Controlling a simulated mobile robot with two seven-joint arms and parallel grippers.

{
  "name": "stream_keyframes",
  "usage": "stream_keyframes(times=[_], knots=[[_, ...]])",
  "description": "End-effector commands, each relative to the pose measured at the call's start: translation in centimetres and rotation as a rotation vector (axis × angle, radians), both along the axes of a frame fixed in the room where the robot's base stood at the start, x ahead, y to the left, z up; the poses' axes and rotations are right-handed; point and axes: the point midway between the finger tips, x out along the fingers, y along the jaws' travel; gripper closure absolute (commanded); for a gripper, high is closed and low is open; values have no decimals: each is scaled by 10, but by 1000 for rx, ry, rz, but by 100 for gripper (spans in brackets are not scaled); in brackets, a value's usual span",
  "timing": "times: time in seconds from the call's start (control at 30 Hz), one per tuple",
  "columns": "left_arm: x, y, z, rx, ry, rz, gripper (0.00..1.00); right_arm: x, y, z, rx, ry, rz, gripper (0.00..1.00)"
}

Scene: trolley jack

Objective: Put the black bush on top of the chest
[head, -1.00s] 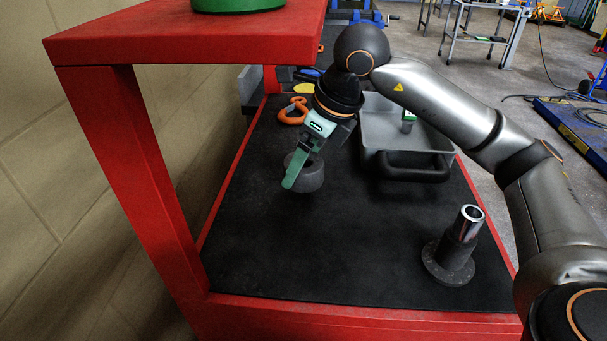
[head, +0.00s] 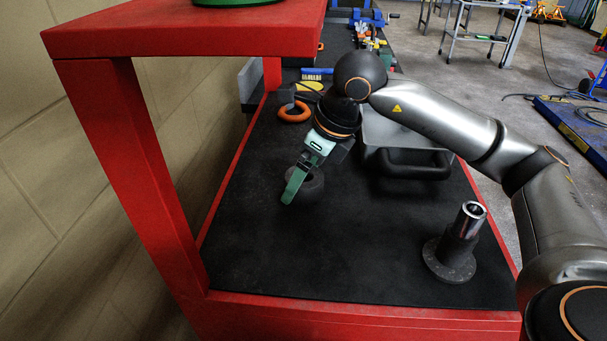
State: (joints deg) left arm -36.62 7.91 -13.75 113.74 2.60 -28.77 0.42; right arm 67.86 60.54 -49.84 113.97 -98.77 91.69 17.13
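The black bush (head: 312,188) is a short, dark, thick ring over the middle of the black mat. My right gripper (head: 297,186) reaches down to it from behind. One green finger crosses the bush's left front; the other finger is hidden. The bush has moved together with the gripper, so the gripper appears shut on it. I cannot tell whether the bush touches the mat. The red chest (head: 360,312) has the black mat on its lower surface and a raised red top (head: 190,38) at upper left. My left gripper is out of view.
A dark flanged post with a shiny sleeve (head: 463,240) stands at the front right. A grey tray with a black handle (head: 412,164) lies behind it. An orange ring (head: 294,111) lies behind the bush. A green object (head: 238,2) sits on the raised top. The mat's front is clear.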

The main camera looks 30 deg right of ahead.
Motion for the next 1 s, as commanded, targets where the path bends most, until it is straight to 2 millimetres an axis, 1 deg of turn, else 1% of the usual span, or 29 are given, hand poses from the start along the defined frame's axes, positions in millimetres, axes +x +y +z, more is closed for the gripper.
stream_keyframes(times=[0.03,0.07,0.17,0.4,0.5,0.63,1.0], knots=[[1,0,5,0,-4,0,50,0,0,5,1,-1,0,0],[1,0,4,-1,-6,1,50,-1,-1,7,0,-2,0,0],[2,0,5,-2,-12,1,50,-5,-4,21,0,-6,-1,0],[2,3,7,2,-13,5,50,-19,-11,58,1,-4,0,0],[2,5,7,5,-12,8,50,-22,-14,67,0,-2,0,0],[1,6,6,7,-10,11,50,-25,-15,72,1,-1,0,0],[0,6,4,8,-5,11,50,-25,-15,72,0,0,0,0]])
